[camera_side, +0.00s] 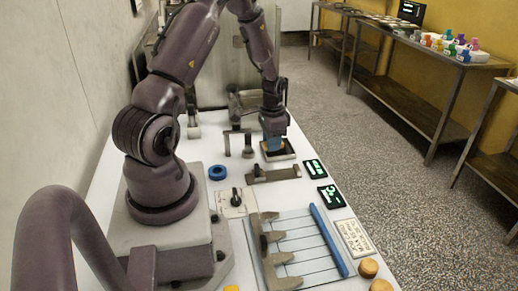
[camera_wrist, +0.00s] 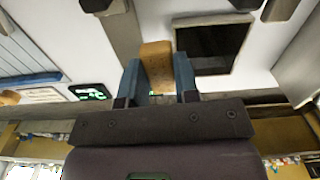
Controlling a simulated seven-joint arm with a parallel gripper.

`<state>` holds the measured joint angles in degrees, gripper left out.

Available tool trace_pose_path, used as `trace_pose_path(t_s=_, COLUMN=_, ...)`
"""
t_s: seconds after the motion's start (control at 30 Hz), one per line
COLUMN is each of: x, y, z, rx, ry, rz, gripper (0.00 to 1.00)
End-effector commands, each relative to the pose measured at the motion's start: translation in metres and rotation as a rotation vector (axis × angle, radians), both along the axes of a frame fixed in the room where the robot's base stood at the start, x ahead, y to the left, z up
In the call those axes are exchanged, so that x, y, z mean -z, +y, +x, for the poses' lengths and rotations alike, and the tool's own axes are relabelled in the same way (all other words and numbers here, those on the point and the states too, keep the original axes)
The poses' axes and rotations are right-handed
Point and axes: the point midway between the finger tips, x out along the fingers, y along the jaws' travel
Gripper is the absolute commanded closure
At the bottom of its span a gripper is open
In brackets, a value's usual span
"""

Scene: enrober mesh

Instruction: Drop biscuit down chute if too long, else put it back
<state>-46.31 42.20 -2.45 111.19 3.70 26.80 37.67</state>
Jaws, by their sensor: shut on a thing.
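My gripper (camera_side: 274,143) points down at the dark square opening with a pale rim (camera_side: 291,156), which looks like the chute. In the wrist view my gripper (camera_wrist: 157,78) has its blue fingers shut on a tan, oblong biscuit (camera_wrist: 156,60). The biscuit sticks out past the fingertips. The dark opening (camera_wrist: 212,44) lies right beside the biscuit in that view. In the side view the fingers hide most of the biscuit, and I cannot tell its height above the table.
A grey gauge-like bar (camera_side: 273,175) and two green displays (camera_side: 315,169) (camera_side: 330,196) are near the opening. A wire mesh rack with a blue bar (camera_side: 329,240) is in front. Loose biscuits (camera_side: 368,267) lie at the near right.

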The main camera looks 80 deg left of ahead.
Motion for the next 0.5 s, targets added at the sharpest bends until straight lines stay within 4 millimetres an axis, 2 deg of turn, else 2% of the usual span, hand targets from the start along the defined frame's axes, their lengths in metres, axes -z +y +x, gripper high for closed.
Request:
trace_pose_path(t_s=0.03, x=0.004, y=0.013, z=0.008, rx=0.004, ry=-0.001, rz=0.000, gripper=0.85)
trace_pose_path(t_s=0.1, x=0.005, y=0.027, z=0.017, rx=0.013, ry=-0.002, rz=0.001, gripper=0.85)
trace_pose_path(t_s=0.2, x=0.001, y=0.040, z=0.028, rx=0.028, ry=-0.002, rz=0.001, gripper=0.85)
trace_pose_path(t_s=0.37, x=-0.005, y=0.048, z=0.035, rx=0.049, ry=-0.002, rz=0.000, gripper=0.85)
trace_pose_path(t_s=0.5, x=0.006, y=0.046, z=0.034, rx=0.063, ry=0.001, rz=-0.002, gripper=0.85)
